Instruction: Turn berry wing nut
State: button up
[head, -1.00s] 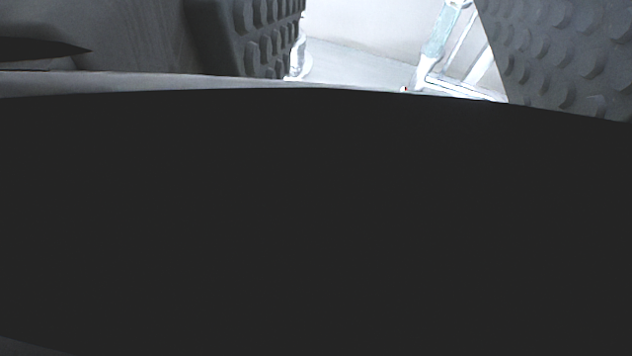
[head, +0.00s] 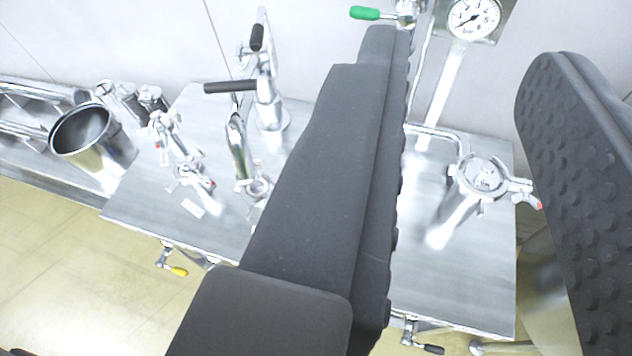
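My gripper (head: 466,55) is open and empty, its two dark studded fingers wide apart and tilted in the head view. Between the fingers, further off, a steel vessel (head: 460,205) stands on a metal table, with a clamp (head: 485,176) around its lid. A wing nut (head: 524,191) with a small reddish tip sits at the clamp's right side, near the right finger. Other small red-tipped clamp parts (head: 208,183) show on fittings to the left. I cannot tell which of these is berry coloured. The left finger hides the middle of the table.
The steel table (head: 455,285) carries pipes with a black handle (head: 230,87). A pressure gauge (head: 473,18) and a green-handled valve (head: 365,13) are at the back. A steel bucket (head: 92,140) stands left.

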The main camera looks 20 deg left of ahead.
jog(key=shift+d, duration=0.3)
jog(key=shift+w, duration=0.1)
jog(key=w+a+f+y+b, duration=0.1)
jog(key=w+a+f+b, duration=0.1)
jog(key=w+a+f, duration=0.6)
jog(key=w+a+f+y+b, duration=0.1)
jog(key=a+f+b, duration=0.1)
jog(key=a+f, duration=0.65)
jog(key=w+a+f+y+b, duration=0.15)
jog(key=w+a+f, duration=0.35)
jog(key=f, duration=0.7)
jog(key=s+f+m+t+h+b, duration=0.25)
jog(key=f+h+b, duration=0.3)
jog(key=f, duration=1.65)
jog(key=shift+n+h, duration=0.35)
jog(key=shift+h, duration=0.05)
jog(key=w+d, duration=0.1)
jog(key=w, duration=0.3)
jog(key=w+d, duration=0.1)
jog(key=w, duration=0.7)
jog(key=shift+d+r, duration=0.15)
jog(key=shift+d, duration=0.25)
grip_shut()
